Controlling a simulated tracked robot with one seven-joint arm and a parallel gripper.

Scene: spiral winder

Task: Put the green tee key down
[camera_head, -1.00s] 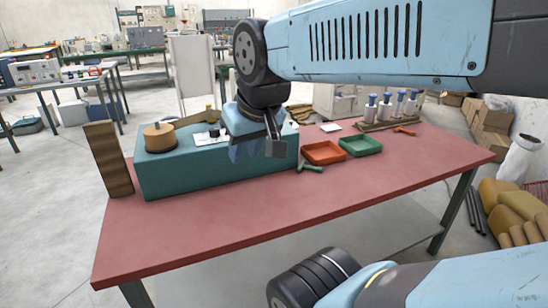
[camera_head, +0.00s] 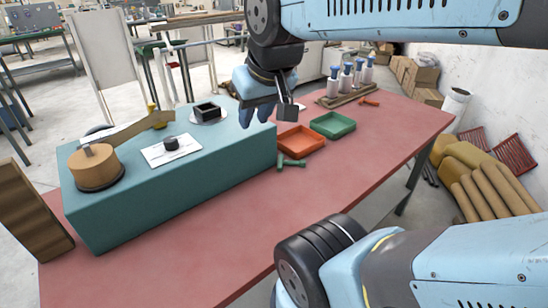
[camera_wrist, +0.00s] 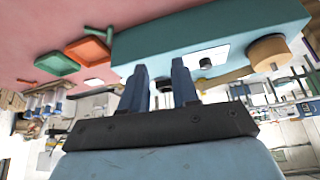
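The green tee key (camera_head: 291,163) lies on the red table top (camera_head: 330,190), just in front of the orange tray and beside the right end of the teal box. It also shows in the wrist view (camera_wrist: 98,31), upper left. My gripper (camera_head: 257,118) is up near the right end of the teal box, apart from the key. In the wrist view its two blue fingers (camera_wrist: 160,72) stand apart with nothing between them.
The teal box (camera_head: 170,190) carries a wooden drum (camera_head: 96,168), a white card and a small black open box (camera_head: 207,112). Orange (camera_head: 301,139) and green (camera_head: 333,125) trays and a rack of blue-topped bottles (camera_head: 350,88) stand to the right. The table's front is clear.

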